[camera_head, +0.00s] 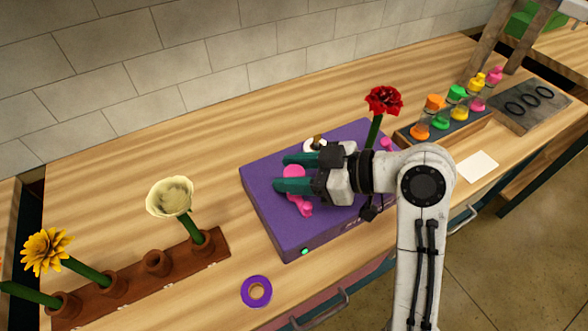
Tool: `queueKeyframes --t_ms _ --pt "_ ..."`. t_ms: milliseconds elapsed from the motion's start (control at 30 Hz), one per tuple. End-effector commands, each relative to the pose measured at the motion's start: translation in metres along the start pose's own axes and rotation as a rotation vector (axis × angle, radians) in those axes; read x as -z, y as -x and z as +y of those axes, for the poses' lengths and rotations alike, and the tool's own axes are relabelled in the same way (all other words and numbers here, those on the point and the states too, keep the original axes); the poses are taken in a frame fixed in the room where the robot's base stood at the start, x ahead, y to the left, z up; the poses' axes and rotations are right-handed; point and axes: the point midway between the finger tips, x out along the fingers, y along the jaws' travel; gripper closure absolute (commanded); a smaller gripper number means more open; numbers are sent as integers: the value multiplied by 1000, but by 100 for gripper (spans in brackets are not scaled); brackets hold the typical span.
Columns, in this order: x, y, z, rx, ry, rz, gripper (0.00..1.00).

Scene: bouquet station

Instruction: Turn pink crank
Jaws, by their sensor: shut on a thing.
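The pink crank (304,207) is on top of the purple box (270,220), in the middle of the head view. My gripper (285,174) comes in from the right, with its teal fingers shut on the crank. Part of the crank shows between and below the fingers; the rest is hidden by them. A small green light (305,251) shows on the box's front side. A red flower (383,101) stands upright at the box's right back, partly behind my arm.
A brown rack (135,278) at left holds white (172,197) and yellow (46,250) flowers. A purple ring (256,291) lies near the front edge. The table behind the box is clear.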

Motion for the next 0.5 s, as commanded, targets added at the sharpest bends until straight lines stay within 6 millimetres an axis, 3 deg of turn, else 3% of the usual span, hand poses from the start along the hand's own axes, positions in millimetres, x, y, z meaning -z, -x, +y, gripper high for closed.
queueKeyframes --t_ms 500 --pt "2 1 -2 -317 -131 -1 86"
